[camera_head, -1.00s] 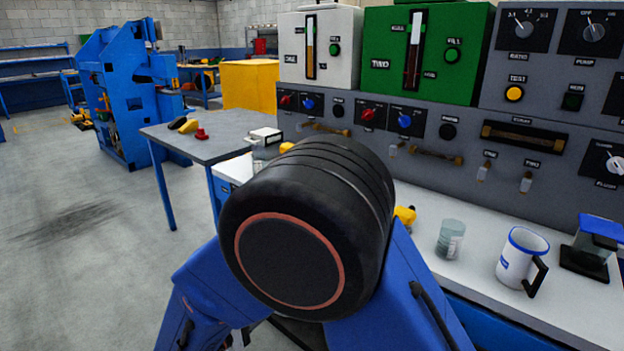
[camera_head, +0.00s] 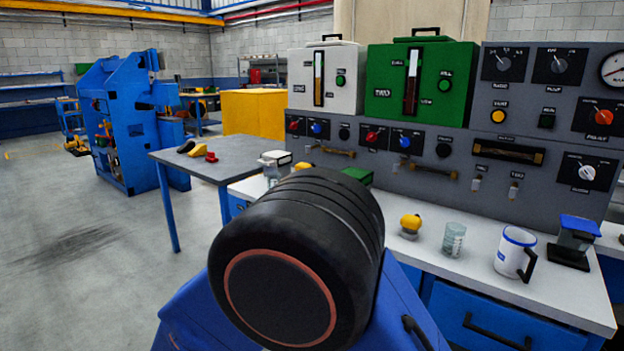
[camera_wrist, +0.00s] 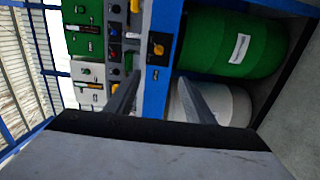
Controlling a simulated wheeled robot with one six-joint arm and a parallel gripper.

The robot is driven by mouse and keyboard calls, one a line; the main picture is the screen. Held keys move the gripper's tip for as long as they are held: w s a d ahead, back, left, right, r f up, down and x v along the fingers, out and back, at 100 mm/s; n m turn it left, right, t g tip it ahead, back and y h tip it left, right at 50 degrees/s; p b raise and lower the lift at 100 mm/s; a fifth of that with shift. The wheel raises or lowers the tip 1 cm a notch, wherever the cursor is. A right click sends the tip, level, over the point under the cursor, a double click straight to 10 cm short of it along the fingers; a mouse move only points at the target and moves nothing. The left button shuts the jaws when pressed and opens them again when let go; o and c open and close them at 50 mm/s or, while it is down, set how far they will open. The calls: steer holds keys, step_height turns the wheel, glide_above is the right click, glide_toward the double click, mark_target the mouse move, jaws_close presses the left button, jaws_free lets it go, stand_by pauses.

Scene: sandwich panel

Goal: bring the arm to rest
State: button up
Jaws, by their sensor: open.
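My gripper (camera_wrist: 155,103) shows in the wrist view as two dark fingers standing apart, with nothing between them. It is open. In the head view my folded blue arm with its large black joint fills the lower middle, and the gripper itself is hidden there. The wrist view is turned on its side. It shows the bench front, a green drum (camera_wrist: 232,45) and a white drum (camera_wrist: 222,103) beyond the fingers. I see no contact between the fingers and anything.
The panel (camera_head: 450,165) with a white tank (camera_head: 326,78) and a green tank (camera_head: 420,80) stands behind the white bench top (camera_head: 470,262). A yellow-topped item (camera_head: 410,226), a glass beaker (camera_head: 453,240) and a mug (camera_head: 515,252) stand on it. The floor at left is clear.

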steer(key=d+r+m+g, duration=0.25)
steer(key=d+g, duration=0.25)
steer(key=d, duration=0.8)
steer(key=d+r+m+g, duration=0.25)
steer(key=d+g, duration=0.25)
steer(key=d, duration=0.9)
steer(key=s+d+r+m+y, duration=0.2)
steer(key=s+d+y, duration=0.3)
steer(key=s, duration=0.3)
steer(key=s+d+r+m+t+y, duration=0.1)
steer(key=s+d+m+y, duration=0.2)
steer(key=s+d+y, duration=0.3)
steer(key=shift+s+d+r, duration=0.35)
steer(key=shift+s+d, duration=0.8)
